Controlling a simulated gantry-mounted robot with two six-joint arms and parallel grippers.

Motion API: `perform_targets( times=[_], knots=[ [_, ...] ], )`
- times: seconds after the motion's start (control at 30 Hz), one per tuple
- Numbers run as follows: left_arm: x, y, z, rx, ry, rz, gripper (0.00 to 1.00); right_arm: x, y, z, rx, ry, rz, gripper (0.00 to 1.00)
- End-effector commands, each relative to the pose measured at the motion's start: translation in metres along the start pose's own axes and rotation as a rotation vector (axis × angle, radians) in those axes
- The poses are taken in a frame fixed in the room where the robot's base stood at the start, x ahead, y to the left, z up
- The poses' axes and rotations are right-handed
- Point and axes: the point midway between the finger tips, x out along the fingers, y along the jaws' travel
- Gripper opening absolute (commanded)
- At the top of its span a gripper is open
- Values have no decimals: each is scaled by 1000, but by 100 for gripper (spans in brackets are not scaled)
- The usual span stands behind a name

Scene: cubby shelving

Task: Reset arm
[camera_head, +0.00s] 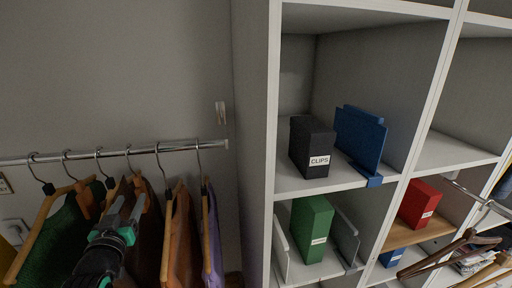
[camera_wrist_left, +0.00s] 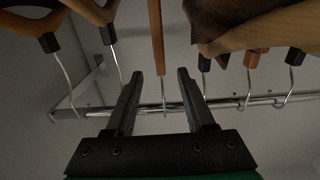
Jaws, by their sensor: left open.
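My left gripper (camera_head: 128,207) is among the hanging clothes at the lower left of the head view, below the metal rail (camera_head: 110,154). It also shows in the left wrist view (camera_wrist_left: 158,76), with its two dark fingers apart and nothing clamped between them. A hanger's wooden neck and thin hook (camera_wrist_left: 158,45) appear in line with the gap between the fingers; I cannot tell how far beyond they are. The rail (camera_wrist_left: 230,103) crosses behind the fingertips. My right gripper is not in view.
Several garments on wooden hangers crowd around my left gripper, including a green one (camera_head: 62,245) and a purple one (camera_head: 213,240).

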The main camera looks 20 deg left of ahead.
Motion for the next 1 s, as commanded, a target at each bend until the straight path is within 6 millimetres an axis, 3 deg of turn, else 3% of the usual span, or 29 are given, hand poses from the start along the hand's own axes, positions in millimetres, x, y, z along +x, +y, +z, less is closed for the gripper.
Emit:
perform_targets(
  times=[0.13, 0.23, 0.37, 0.43, 0.53, 0.63, 0.73, 0.77, 0.8, 1.0],
  knots=[
    [-2, 18, -3, -1, 6, 30, 54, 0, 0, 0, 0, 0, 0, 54],
    [-10, 60, -27, -12, 49, 104, 54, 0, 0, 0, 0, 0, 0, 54],
    [-49, 127, -98, -73, 198, 252, 54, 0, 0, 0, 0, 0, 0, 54],
    [-82, 158, -142, -118, 298, 342, 54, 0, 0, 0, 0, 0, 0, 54],
    [-140, 188, -203, -186, 450, 463, 54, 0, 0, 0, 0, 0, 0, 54],
    [-202, 197, -256, -254, 608, 569, 54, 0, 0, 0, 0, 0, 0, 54],
    [-264, 178, -296, -299, 789, 632, 54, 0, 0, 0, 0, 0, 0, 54],
    [-272, 177, -313, -277, 820, 637, 54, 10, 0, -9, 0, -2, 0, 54],
    [-266, 179, -346, -275, 804, 634, 54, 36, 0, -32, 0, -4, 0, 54],
    [-264, 180, -417, -274, 797, 632, 54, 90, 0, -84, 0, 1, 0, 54]
  ],
)
